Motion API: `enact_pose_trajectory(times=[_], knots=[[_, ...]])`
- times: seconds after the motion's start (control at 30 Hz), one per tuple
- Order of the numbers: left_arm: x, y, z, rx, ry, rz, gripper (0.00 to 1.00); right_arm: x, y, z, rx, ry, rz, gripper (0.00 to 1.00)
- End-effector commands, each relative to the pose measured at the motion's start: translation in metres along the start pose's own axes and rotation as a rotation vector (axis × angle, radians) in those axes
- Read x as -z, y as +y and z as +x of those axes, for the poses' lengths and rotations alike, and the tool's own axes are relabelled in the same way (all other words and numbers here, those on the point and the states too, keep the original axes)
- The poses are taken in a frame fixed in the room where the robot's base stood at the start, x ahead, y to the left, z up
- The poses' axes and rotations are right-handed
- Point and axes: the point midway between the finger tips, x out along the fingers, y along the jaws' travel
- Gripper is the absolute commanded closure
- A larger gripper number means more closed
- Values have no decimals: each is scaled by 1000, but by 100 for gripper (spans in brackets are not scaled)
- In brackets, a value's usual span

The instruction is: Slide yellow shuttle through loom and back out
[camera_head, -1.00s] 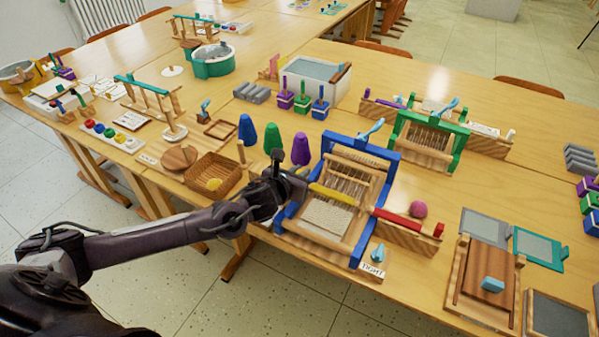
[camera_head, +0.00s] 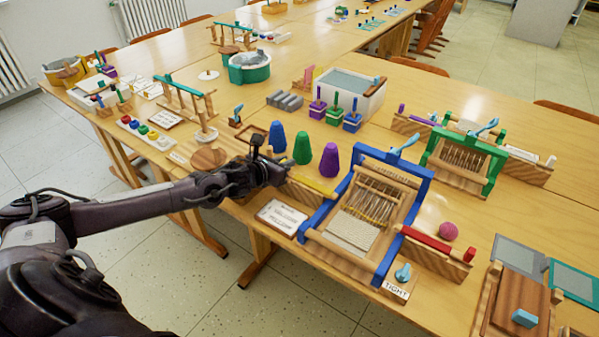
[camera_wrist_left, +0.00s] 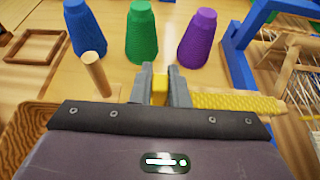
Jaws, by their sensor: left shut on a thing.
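My left gripper (camera_head: 284,172) is shut on the yellow shuttle (camera_head: 314,185) at its left end, just left of the blue loom (camera_head: 375,153). In the left wrist view the shuttle (camera_wrist_left: 235,102) sticks out to the right from between the fingers (camera_wrist_left: 160,88). Its far tip is beside the loom's left side; I cannot tell if it fully clears the frame. The pale warp threads (camera_head: 368,200) and white woven cloth (camera_head: 347,230) show in the loom, with no shuttle across them. The loom's blue upright (camera_wrist_left: 238,62) is at the right. My right gripper is out of view.
Blue (camera_head: 277,137), green (camera_head: 302,148) and purple (camera_head: 329,160) cones stand behind the gripper. A card tray (camera_head: 282,217) lies in front of the shuttle. A red shuttle (camera_head: 428,239) rests on a wooden holder right of the loom. A green loom (camera_head: 493,172) stands farther back.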

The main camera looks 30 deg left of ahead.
Motion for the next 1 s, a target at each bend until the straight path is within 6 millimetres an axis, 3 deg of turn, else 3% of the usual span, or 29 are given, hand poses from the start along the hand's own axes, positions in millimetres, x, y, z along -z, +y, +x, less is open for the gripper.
enact_pose_trajectory(times=[0.3,0.33,0.5,0.8,1.0], knots=[[0,6,0,-8,2,1,100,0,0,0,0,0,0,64],[-1,6,0,-9,2,1,83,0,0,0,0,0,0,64],[-1,6,0,-8,1,1,64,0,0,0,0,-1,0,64],[0,5,-2,-5,2,1,64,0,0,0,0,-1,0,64],[1,5,-24,-6,4,5,64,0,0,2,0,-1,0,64]])
